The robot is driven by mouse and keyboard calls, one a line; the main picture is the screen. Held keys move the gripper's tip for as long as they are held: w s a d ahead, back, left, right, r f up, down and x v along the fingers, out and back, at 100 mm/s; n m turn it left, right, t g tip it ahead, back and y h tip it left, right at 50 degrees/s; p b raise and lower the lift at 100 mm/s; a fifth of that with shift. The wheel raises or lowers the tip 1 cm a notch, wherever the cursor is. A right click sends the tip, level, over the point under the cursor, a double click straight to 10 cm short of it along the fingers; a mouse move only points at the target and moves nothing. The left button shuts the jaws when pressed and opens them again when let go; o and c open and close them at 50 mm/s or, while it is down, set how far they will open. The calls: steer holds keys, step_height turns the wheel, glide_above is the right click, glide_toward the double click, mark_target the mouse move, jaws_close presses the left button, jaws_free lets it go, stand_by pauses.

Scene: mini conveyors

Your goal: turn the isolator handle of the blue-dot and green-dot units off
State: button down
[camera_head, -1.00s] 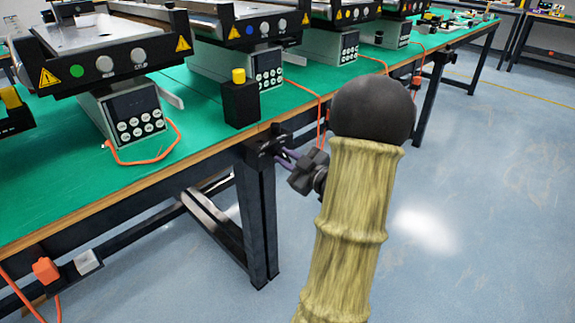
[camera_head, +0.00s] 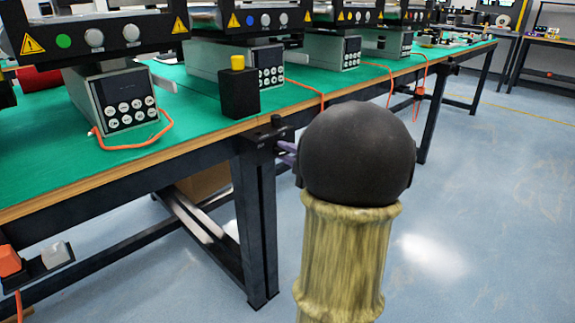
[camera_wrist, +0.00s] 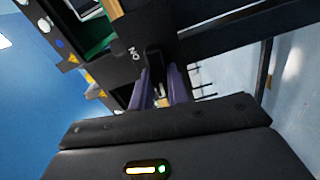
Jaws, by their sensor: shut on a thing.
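The blue-dot unit (camera_head: 235,50) stands on the green bench, and the green-dot unit (camera_head: 105,45) stands to its left. A black isolator box (camera_head: 268,132) is fixed at the bench edge above a leg. In the wrist view, its dark face (camera_wrist: 135,38) carries rotated lettering that looks like ON. My gripper (camera_wrist: 163,78) has purple fingers shut on a dark handle (camera_wrist: 154,64) at that box; the fingertips partly hide it. In the head view, my arm hides most of my gripper (camera_head: 286,150).
A black box with a yellow button (camera_head: 238,90) stands on the bench near the edge. A black block with an orange and a grey part (camera_head: 55,254) sits under the bench at lower left. Orange cables hang at the edge. The floor (camera_head: 470,200) at right is clear.

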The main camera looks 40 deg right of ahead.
steer(key=shift+f+n+b, duration=0.25)
steer(key=shift+n+b, duration=0.55)
steer(key=shift+r, duration=0.1)
steer(key=c, duration=1.4)
jaws_free()
steer(key=shift+o, duration=0.2)
steer(key=shift+s+r, duration=0.1)
steer(key=s+d+p, duration=0.1)
steer(key=s+p, duration=0.3)
steer(key=s, duration=1.3)
steer(key=shift+s+d+p, duration=0.15)
steer(key=shift+d+p, duration=0.05)
steer(key=shift+p, duration=0.2)
